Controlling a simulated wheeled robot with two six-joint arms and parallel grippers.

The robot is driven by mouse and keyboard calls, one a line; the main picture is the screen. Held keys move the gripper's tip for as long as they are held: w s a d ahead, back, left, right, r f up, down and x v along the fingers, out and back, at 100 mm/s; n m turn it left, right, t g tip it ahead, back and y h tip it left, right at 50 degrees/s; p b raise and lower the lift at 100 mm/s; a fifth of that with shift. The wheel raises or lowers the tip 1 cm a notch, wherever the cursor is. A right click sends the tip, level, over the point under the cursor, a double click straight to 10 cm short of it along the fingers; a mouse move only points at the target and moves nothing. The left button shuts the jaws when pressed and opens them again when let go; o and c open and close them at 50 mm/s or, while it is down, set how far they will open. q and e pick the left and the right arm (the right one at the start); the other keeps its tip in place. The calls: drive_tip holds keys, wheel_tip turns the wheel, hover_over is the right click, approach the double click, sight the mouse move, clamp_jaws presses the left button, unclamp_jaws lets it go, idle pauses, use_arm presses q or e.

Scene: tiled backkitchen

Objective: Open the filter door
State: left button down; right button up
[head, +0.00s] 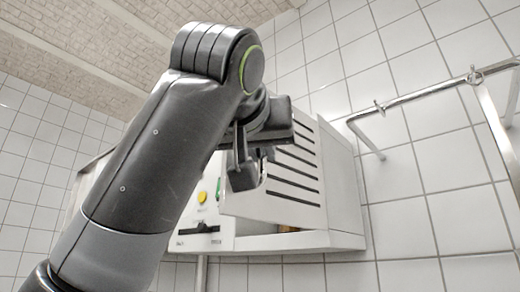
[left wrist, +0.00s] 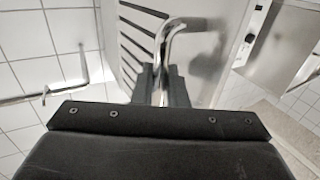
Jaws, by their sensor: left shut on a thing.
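The filter door (head: 290,207) is a light panel with several dark slots on the front of a white wall-mounted unit (head: 345,205). It stands angled away from the unit, with a gap along its lower right edge, so it is partly open. My left gripper (head: 244,172) is at the door's left side in the head view, with my arm covering part of the unit. In the left wrist view, the door (left wrist: 130,45) carries a bent shiny metal handle (left wrist: 168,38). The left gripper's fingers (left wrist: 161,88) are shut around this handle. My right gripper is not in view.
A yellow button (head: 202,197) and a dark slider strip (head: 198,230) are on the unit's front, left of the door. A metal rail (head: 425,95) sticks out from the tiled wall to the right. A steel panel (left wrist: 285,45) shows at the right in the wrist view.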

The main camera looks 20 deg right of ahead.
use_arm(q)
drive_tip(key=shift+r, duration=0.15)
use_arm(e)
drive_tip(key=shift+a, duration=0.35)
use_arm(q)
drive_tip(key=c, duration=1.6)
unclamp_jaws()
drive_tip(key=shift+c, duration=0.2)
drive_tip(key=shift+o, duration=0.5)
drive_tip(key=shift+d, duration=0.2)
drive_tip(key=shift+a, duration=0.1)
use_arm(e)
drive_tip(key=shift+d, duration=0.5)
